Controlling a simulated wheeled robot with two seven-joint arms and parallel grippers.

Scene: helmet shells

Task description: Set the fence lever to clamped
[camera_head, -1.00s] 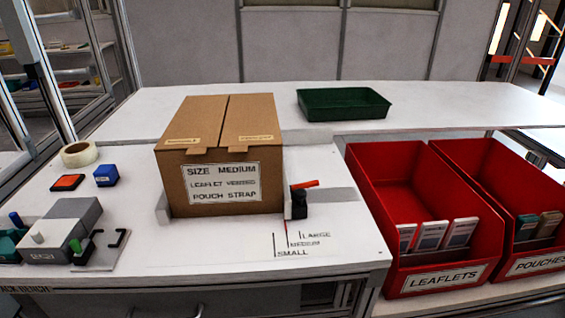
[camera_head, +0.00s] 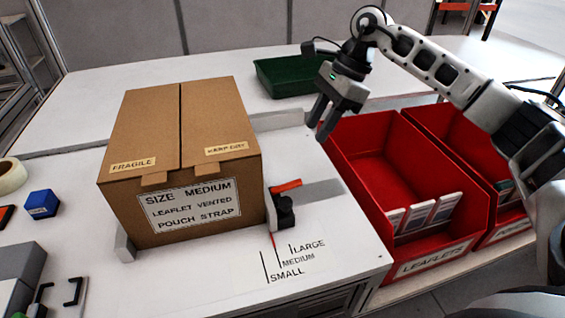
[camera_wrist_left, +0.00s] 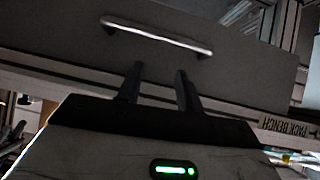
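The fence lever (camera_head: 286,186) is an orange-red handle on a black knob block (camera_head: 284,211), at the front right corner of the cardboard box (camera_head: 185,150). The handle points to the right and slightly up. The light fence plate (camera_head: 270,208) stands against the box's right side. My right gripper (camera_head: 321,125) is open and empty, up and to the right of the lever, above the bench's edge by the red bin. My left gripper (camera_wrist_left: 160,88) shows only in the left wrist view, open and empty in front of a grey drawer front with a bar handle (camera_wrist_left: 155,36).
Size marks (camera_head: 290,262) for small, medium and large lie in front of the lever. The red leaflets bin (camera_head: 360,160) stands right of the bench, with a pouches bin beyond it. A green tray (camera_head: 285,78) sits behind. The bench between lever and right edge is clear.

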